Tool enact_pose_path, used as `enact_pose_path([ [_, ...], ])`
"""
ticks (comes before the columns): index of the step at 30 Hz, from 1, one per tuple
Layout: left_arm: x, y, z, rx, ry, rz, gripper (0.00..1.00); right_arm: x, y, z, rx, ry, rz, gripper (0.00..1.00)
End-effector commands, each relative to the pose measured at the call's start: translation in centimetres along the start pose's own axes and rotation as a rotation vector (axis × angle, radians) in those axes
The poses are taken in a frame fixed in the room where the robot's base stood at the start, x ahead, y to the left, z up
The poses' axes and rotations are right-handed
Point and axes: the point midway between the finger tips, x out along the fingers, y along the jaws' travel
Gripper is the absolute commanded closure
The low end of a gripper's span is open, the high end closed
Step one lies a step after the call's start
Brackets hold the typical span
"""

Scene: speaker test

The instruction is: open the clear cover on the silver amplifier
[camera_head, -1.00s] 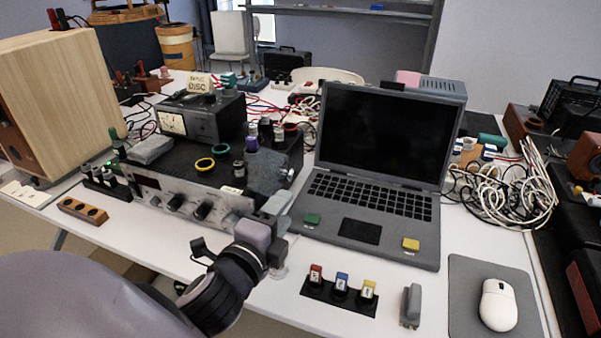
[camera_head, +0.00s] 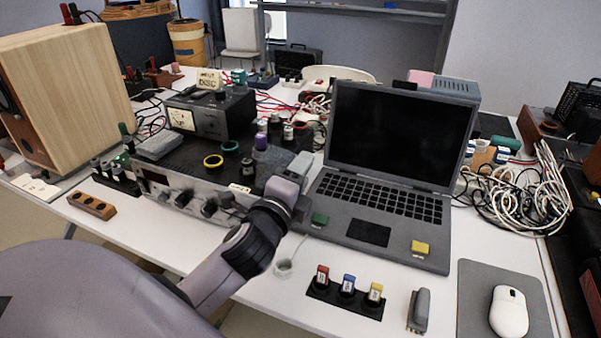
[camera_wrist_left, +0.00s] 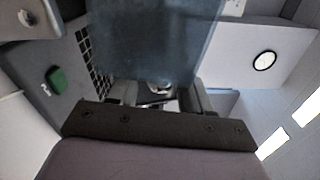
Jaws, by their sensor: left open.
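The silver amplifier (camera_head: 186,196) lies on the white table left of the laptop, its knobbed silver front facing me. A greyish see-through panel, which looks like the clear cover (camera_head: 274,158), stands tilted at its right end. My left gripper (camera_head: 301,166) is open at the amplifier's right end, just beside the panel, and hides its lower right part. In the left wrist view the cover (camera_wrist_left: 155,38) fills the upper middle, beyond the open fingers (camera_wrist_left: 160,92). I cannot tell whether they touch it. My right gripper is not in view.
An open laptop (camera_head: 370,232) stands close right of my left gripper. A switch block (camera_head: 345,298), a grey mouse pad (camera_head: 475,305) and mouse (camera_head: 509,312) lie at the front right.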

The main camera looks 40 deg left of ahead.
Motion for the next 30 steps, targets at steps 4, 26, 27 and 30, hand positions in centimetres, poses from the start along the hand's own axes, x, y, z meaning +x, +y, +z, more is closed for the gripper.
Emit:
enact_pose_path([
  [4,0.1,0.0,0.0,0.0,0.001,0.0,0.51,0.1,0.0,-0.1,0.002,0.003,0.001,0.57],
  [26,0.0,-1.5,1.2,-0.183,-0.001,0.003,1.0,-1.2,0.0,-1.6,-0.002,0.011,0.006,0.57],
  [27,0.0,-1.5,1.2,-0.197,-0.001,0.002,1.0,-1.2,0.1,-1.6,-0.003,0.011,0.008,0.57],
  [30,0.0,-1.5,1.3,-0.209,0.0,0.001,1.0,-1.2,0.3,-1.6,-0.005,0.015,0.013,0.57],
])
